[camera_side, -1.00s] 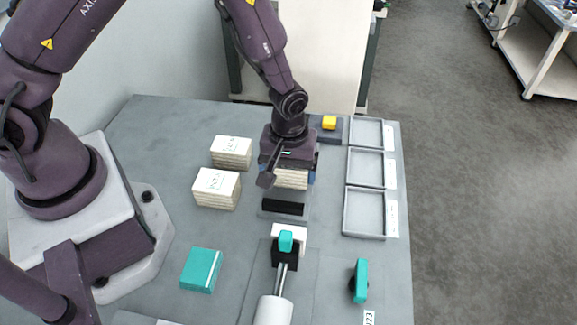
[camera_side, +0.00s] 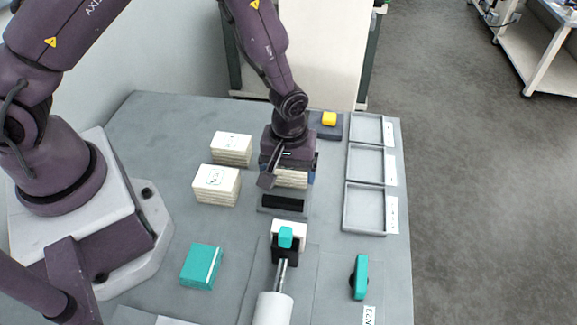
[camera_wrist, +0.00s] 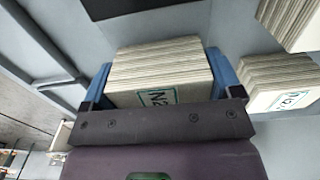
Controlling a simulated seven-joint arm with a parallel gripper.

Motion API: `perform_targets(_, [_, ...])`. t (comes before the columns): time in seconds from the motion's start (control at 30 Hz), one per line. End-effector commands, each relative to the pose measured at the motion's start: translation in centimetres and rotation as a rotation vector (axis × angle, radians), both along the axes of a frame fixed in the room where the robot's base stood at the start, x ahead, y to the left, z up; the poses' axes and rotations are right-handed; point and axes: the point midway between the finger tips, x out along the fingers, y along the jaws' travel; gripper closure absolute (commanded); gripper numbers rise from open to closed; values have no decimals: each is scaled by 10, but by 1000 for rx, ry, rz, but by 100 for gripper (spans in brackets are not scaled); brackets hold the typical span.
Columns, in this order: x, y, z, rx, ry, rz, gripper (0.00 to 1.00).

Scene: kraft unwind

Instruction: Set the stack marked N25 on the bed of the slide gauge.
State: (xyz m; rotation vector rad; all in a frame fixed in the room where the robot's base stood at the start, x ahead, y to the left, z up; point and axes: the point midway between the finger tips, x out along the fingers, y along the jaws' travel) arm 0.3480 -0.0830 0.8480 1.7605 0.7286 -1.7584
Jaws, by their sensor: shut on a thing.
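My gripper (camera_side: 289,170) is shut on a stack of cream sheets (camera_side: 292,180), behind the grey slab with a black strip (camera_side: 283,204). In the wrist view the blue fingers (camera_wrist: 164,82) clasp the stack (camera_wrist: 160,68) from both sides. Its label reads "N2"; the rest is hidden by my gripper. I cannot tell whether the stack touches the table. The apparent slide gauge has a white block (camera_side: 290,227), teal knob (camera_side: 285,238) and white cylinder (camera_side: 273,309), in front of the slab. The slab may be its bed; the wrist view shows its dark edge (camera_wrist: 112,8).
Two similar stacks stand left of my gripper, one nearer (camera_side: 216,185) and one farther (camera_side: 231,149). Grey trays (camera_side: 346,210) line the right edge.

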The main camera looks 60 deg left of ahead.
Motion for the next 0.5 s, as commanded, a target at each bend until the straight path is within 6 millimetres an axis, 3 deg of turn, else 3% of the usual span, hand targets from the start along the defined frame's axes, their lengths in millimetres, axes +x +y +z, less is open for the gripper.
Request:
perform_targets(0.47, [0,0,-5,0,0,0,39])
perform_targets(0.5, [0,0,-5,0,0,0,13])
